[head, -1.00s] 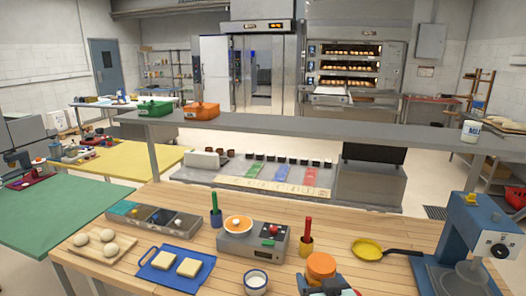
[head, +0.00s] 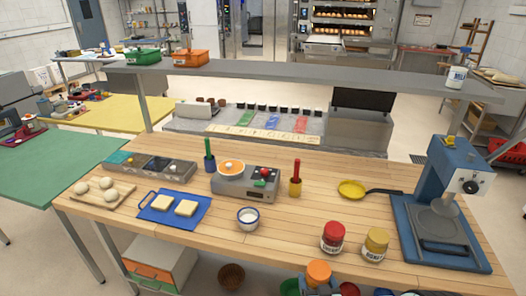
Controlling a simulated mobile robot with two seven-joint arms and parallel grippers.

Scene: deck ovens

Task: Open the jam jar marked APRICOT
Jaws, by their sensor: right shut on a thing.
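A round orange lid (head: 318,270) tops a jar at the bottom of the head view, just in front of the table's front edge. My right gripper (head: 321,286) is shut on this orange-lidded jar. Most of the jar and the gripper's fingers are hidden or cut off, and no label on it can be read. A red-lidded jar (head: 333,236) and a yellow-lidded jar (head: 375,244) stand upright and closed on the table's front part, behind the held one. Their labels are too small to read surely. My left gripper is not in view.
On the wooden table (head: 290,240) stand a white cup (head: 248,218), a scale (head: 246,183), a blue board (head: 160,213), a yellow pan (head: 353,189) and a blue press (head: 445,215). The table front between the cup and the red-lidded jar is clear. A drawer box (head: 160,265) stands below.

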